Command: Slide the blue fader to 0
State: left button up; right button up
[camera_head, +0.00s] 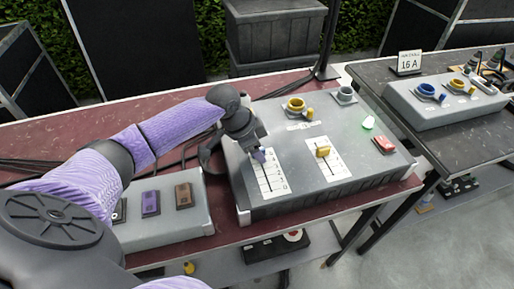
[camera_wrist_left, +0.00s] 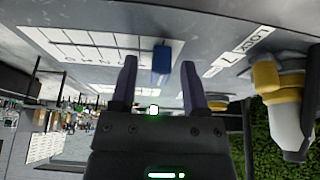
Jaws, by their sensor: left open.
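The blue fader (camera_wrist_left: 162,60) shows in the left wrist view as a small blue cap at one end of a white numbered scale plate (camera_wrist_left: 100,45). In the head view that scale plate (camera_head: 271,182) lies on the grey console (camera_head: 230,185), with its 0 at the near end. The fader is near the far end of its slot, mostly hidden there by my gripper. My left gripper (camera_head: 259,155) is open over it. In the wrist view the fingertips (camera_wrist_left: 159,62) are on either side of the blue cap, with gaps visible. My right gripper is not in view.
A yellow fader (camera_head: 322,151) sits on a second scale to the right. A smaller switch box (camera_head: 196,217) stands left, close to my arm.

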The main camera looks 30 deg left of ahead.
pick_arm(q)
grip_shut()
dwell(1.3)
